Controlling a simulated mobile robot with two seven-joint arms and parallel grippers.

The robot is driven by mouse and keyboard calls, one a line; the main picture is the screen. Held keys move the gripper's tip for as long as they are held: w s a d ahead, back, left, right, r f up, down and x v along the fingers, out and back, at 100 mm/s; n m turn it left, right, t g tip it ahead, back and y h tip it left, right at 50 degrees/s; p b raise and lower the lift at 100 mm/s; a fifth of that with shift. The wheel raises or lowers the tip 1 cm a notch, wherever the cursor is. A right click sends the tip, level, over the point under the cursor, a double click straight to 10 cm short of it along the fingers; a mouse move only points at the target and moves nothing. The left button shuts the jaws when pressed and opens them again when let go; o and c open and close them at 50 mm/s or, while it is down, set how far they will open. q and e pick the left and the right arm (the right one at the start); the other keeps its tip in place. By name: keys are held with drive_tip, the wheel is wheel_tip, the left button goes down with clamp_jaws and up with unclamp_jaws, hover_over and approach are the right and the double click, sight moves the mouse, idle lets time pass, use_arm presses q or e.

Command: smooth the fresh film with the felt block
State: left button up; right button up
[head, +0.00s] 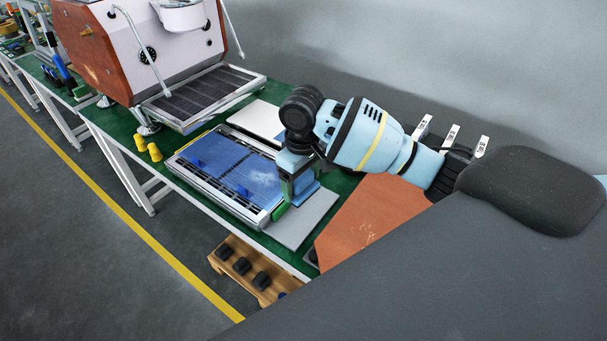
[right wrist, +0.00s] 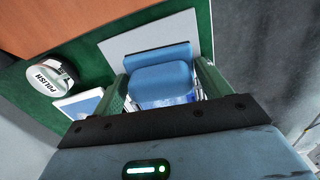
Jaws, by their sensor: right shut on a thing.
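The blue film (head: 232,160) lies over the slatted tray (head: 215,197) on the green bench. A paler, uneven patch shows near its right end. My right gripper (head: 292,196) is at the right end of the tray, pointing down. It is shut on the blue felt block (head: 305,186). In the right wrist view the felt block (right wrist: 160,82) sits between the two green fingers (right wrist: 160,92), over or beside a light grey plate (right wrist: 190,30). I cannot tell whether its underside touches the film. My left gripper is not in view.
The espresso machine (head: 95,45) stands at the back left, with yellow pieces (head: 147,147) near the bench edge. A white plate (head: 260,118) lies behind the tray; an orange-brown panel (head: 365,215) is at right. The right wrist view shows a polish tin (right wrist: 50,80).

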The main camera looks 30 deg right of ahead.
drive_tip(key=s+a+r+m, duration=0.3)
drive_tip(key=s+a+r, duration=0.2)
drive_tip(key=s, duration=0.4)
drive_tip(key=shift+a+m, duration=0.3)
drive_tip(key=shift+a, duration=0.3)
